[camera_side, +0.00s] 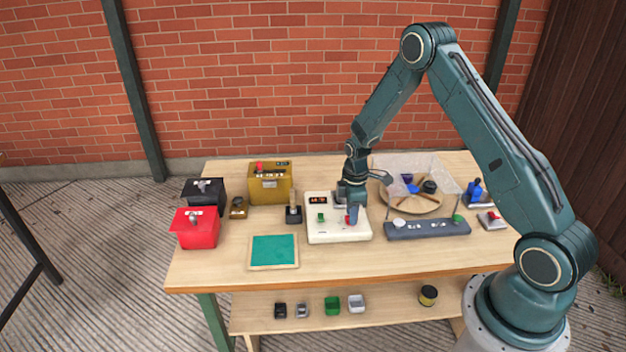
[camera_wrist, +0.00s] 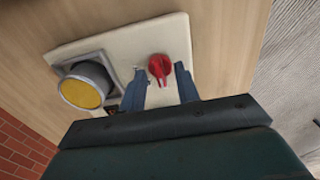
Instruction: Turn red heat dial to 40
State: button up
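The red heat dial (camera_wrist: 160,66) is a round knob with a raised grip on a cream control box (camera_wrist: 112,50). In the side view the cream box (camera_side: 338,232) stands on the bench, and the red dial (camera_side: 348,219) shows partly behind a finger. My gripper (camera_wrist: 158,72) is over the box, pointing down. Its two blue-grey fingers are apart, one on each side of the dial, with gaps visible between them and it. My gripper (camera_side: 352,212) hides part of the box in the side view. A small dark display (camera_side: 317,200) shows red digits that I cannot read.
A yellow-faced cylinder (camera_wrist: 80,92) is near the box's left end in the wrist view. A teal mat (camera_side: 273,249) lies front left.

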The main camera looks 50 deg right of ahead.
notch_tip(320, 180, up, 14)
dwell(0.7)
dwell(0.4)
jog(key=s+a+r+m+t, duration=0.1)
jog(key=s+a+r+m, duration=0.1)
jog(key=s+a+r, duration=0.45)
jog(key=s+a+r+m+t, duration=0.2)
jog(key=s+a+r, duration=0.1)
jog(key=r, duration=0.7)
jog(key=s+a+r+m+t, duration=0.1)
jog(key=s+a+r+m, duration=0.1)
jog(key=s, duration=0.6)
jog(key=s+a+r+m+t, duration=0.1)
jog(key=s+a+r+m, duration=0.1)
jog(key=s, duration=0.6)
jog(key=shift+a+m+t, duration=0.3)
jog(key=shift+a+m, duration=0.2)
jog(key=shift+a, duration=0.35)
